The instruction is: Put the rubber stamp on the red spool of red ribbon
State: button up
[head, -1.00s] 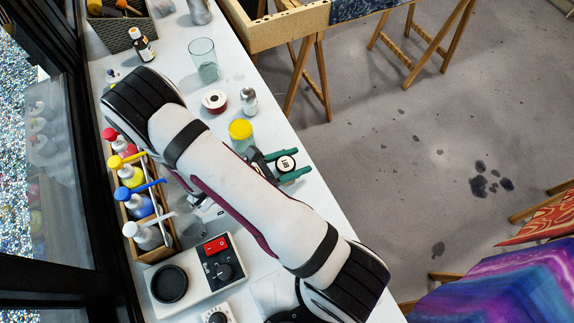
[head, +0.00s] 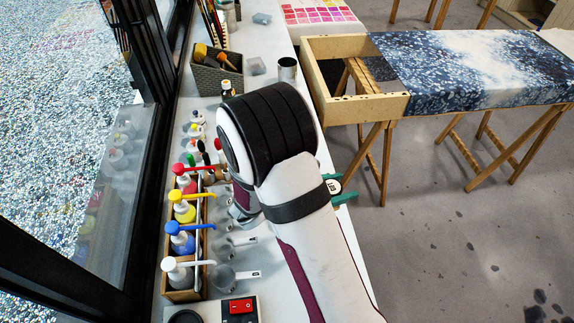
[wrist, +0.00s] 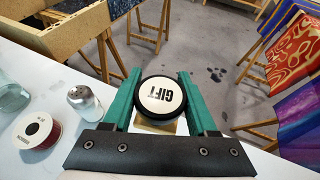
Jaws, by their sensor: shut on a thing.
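My gripper (wrist: 158,100) has two green fingers and is shut on the rubber stamp (wrist: 161,95), a round piece with a black rim and a white face reading GIFT. The stamp is held in the air near the table's edge. In the head view the stamp (head: 332,186) and the green fingertips (head: 344,190) show just right of my arm. The red spool of red ribbon (wrist: 37,131), with a white top, stands on the table left of my gripper in the wrist view, apart from the stamp. My arm hides the spool in the head view.
A metal shaker (wrist: 83,101) stands between the spool and my gripper, with a clear glass (wrist: 12,97) farther left. A wooden rack of pump bottles (head: 183,240) lines the window side. A basket (head: 216,76) and a metal cup (head: 288,70) stand farther back.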

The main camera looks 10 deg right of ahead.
jog(key=w+r+n+t+y, duration=0.2)
jog(key=w+n+t, duration=0.1)
jog(key=w, duration=0.5)
jog(key=w+r+n+t+y, duration=0.3)
jog(key=w+n, duration=0.1)
jog(key=w, duration=0.3)
jog(key=w+a+f, duration=0.1)
jog(key=a+f, duration=0.1)
jog(key=a, duration=0.1)
jog(key=w+a+f, duration=0.2)
jog(key=a, duration=0.1)
jog(key=w+a+f, duration=0.2)
jog(key=shift+w+a+f, duration=0.25)
jog(key=shift+a+f, duration=0.1)
jog(key=shift+a, duration=0.05)
jog(key=f, duration=0.4)
jog(key=shift+w+a, duration=0.15)
jog(key=shift+a, duration=0.2)
jog(key=shift+f, duration=0.25)
jog(key=o, duration=1.4)
jog(key=shift+f, duration=0.1)
